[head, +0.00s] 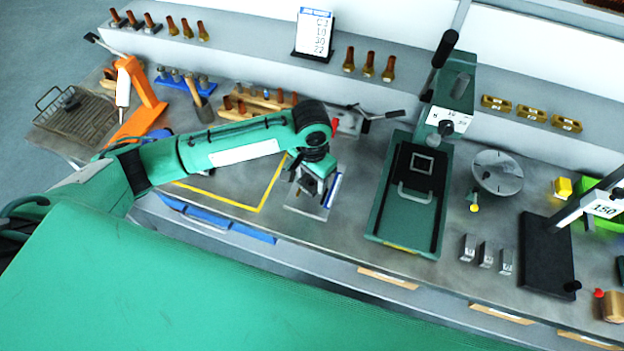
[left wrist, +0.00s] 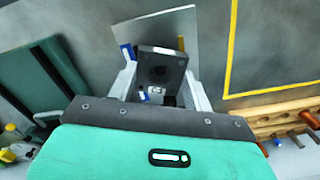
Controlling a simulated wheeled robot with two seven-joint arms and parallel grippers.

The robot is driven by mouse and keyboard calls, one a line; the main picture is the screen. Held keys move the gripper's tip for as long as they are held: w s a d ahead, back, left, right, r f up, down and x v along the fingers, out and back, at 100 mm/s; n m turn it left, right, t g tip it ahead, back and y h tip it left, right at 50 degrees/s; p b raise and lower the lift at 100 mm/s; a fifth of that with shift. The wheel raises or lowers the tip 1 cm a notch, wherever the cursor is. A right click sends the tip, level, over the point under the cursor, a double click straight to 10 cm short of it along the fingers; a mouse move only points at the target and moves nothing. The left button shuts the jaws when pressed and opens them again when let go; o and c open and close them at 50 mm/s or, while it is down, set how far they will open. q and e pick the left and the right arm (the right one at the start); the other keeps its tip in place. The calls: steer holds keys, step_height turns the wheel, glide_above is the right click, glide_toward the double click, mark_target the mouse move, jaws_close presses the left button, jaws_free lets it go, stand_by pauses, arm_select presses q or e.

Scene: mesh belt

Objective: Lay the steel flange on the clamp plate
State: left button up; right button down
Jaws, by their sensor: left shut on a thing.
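My left gripper (head: 314,188) is low over the bench, left of the green press. In the left wrist view its two fingers (left wrist: 160,85) are shut on a dark square block with a round hole, which looks like the steel flange (left wrist: 158,70). In the head view the gripper mostly hides this piece. A flat pale grey plate (left wrist: 182,32) with a blue part beside it lies beyond the flange; I cannot tell whether they touch. A lever clamp on a grey plate, likely the clamp plate (head: 346,122), stands behind the gripper, partly hidden by my arm. My right gripper is not in view.
The green press (head: 408,190) stands right of the gripper, with a round grey dish (head: 497,172) and small metal blocks (head: 486,254) beyond it. A wooden rack (head: 258,102) is behind my arm. Yellow tape (head: 270,186) marks open bench to the left.

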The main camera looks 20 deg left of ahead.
mark_target(312, 183)
arm_select(q)
steer(key=shift+w, duration=0.15)
step_height(312, 183, down, 3)
steer(key=shift+f+p, duration=0.1)
steer(key=shift+p, duration=0.8)
steer(key=shift+f, duration=0.15)
steer(key=shift+f, duration=0.3)
steer(key=o, duration=1.3)
